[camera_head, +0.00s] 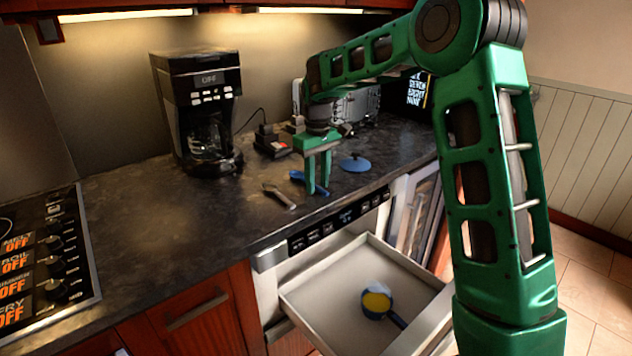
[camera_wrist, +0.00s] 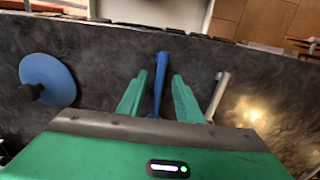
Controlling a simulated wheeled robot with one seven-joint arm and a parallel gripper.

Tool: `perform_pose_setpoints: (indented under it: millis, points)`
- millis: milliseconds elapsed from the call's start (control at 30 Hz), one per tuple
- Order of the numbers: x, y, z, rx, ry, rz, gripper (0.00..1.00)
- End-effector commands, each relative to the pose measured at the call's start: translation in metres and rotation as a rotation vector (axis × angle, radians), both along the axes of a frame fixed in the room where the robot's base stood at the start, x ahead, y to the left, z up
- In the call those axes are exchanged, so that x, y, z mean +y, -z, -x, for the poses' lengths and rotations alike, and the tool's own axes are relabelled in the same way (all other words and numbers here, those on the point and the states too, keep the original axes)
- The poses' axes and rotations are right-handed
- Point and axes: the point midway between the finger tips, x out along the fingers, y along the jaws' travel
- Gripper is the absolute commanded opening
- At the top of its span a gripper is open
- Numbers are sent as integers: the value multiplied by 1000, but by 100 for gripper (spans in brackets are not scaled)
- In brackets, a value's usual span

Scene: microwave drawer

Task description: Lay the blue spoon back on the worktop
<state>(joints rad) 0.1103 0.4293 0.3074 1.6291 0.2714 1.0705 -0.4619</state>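The blue spoon (camera_head: 297,176) appears to lie on the dark worktop (camera_head: 215,220) near its front edge. It also shows in the wrist view (camera_wrist: 158,88), pointing away toward the edge. My gripper (camera_head: 318,188) is low over the worktop at the spoon. In the wrist view, the two green fingers (camera_wrist: 160,76) are apart, one on each side of the spoon, with visible gaps. My gripper's palm hides the near end of the spoon.
A greyish utensil (camera_head: 279,196) lies left of the spoon, and a blue lid (camera_head: 355,163) right of it. Below, the open drawer (camera_head: 322,285) holds a blue pan (camera_head: 377,303) with yellow contents. A coffee maker (camera_head: 199,110) and cooktop (camera_head: 45,262) are to the left.

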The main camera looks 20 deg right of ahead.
Motion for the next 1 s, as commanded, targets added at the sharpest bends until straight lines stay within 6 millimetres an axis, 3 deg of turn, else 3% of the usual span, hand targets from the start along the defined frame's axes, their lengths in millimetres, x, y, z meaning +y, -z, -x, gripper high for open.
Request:
perform_pose_setpoints:
  millis: [333,800,1000]
  points:
    - [0,-8,0,-1,0,1,32]
    - [1,-87,-2,-1,-1,1,32]
    - [1,-105,-2,0,-2,1,32]
